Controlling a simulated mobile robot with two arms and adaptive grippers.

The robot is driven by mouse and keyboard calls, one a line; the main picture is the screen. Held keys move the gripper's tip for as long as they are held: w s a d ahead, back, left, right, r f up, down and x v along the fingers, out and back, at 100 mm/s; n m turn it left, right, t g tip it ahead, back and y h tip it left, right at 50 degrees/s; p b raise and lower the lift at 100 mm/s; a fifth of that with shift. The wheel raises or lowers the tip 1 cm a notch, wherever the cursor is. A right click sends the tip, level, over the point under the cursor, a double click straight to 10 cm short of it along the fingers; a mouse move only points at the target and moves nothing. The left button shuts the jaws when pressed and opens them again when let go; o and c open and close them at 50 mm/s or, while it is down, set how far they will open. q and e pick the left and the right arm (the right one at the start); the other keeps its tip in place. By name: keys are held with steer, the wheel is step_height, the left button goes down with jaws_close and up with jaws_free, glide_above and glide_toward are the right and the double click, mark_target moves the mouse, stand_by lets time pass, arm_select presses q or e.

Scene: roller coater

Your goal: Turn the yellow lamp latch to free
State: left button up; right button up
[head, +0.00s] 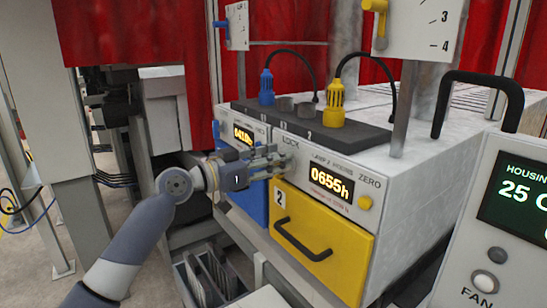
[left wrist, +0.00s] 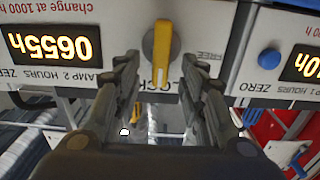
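The yellow lamp latch (left wrist: 163,52) is a narrow bar on a round grey base on the panel. In the left wrist view, which is upside down, its long side runs up and down the picture and its lower end covers part of the LOCK label. The FREE label (left wrist: 210,55) is to its right. My left gripper (left wrist: 165,75) is open, with its fingers apart on either side of the latch's lower end; I see gaps on both sides. In the head view my left gripper (head: 284,161) is at the panel below LOCK and hides the latch. My right gripper is out of view.
The lamp 2 hours display (head: 331,184) reads 0655h, with a yellow zero button (head: 365,203) beside it. Below is the yellow drawer 2 (head: 320,245); the blue drawer (head: 252,203) is left of it. Blue and yellow lamp plugs (head: 334,105) stand on top.

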arm_select(q)
jaws_close()
steer(key=shift+n, duration=0.3)
steer(key=shift+w+a+f+n+p, duration=0.35)
steer(key=shift+n+p, duration=0.7)
steer(key=shift+n, duration=1.85)
steer(key=shift+w+a+f+n+p, duration=0.25)
steer(key=shift+n+p, duration=0.85)
steer(key=shift+n, duration=1.8)
steer(key=shift+w+a+f+n+p, duration=0.15)
steer(key=shift+w+f+n+p, duration=0.6)
steer(key=shift+n, duration=2.15)
steer(key=shift+s+r+p, duration=0.15)
steer(key=shift+s+p, duration=0.2)
jaws_free()
